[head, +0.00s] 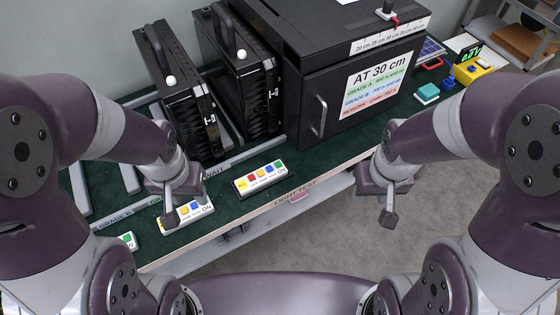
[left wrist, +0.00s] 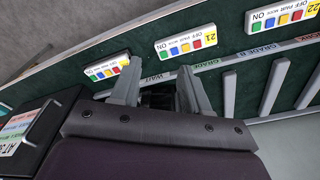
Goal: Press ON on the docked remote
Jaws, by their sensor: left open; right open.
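Three white remotes with coloured buttons lie along the front of the green bench. One remote (head: 262,182) is below the black box; it also shows in the left wrist view (left wrist: 106,67). The middle remote (head: 199,212), tagged 21 in the left wrist view (left wrist: 187,41), is partly hidden by my left gripper. A third remote (head: 128,240), tagged 22 in the left wrist view (left wrist: 278,17), is at the left. Each has an ON label at one end. I cannot tell which is docked. My left gripper (head: 180,205) is open and empty by the middle remote. My right gripper (head: 387,205) is open and empty, right of the bench edge.
A black box (head: 330,110) with an AT 30 cm sign stands at the back. Two black finned housings (head: 180,100) stand left of it. A yellow meter (head: 470,70) and a teal block (head: 427,92) are at the far right. Grey floor (head: 330,235) lies before the bench.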

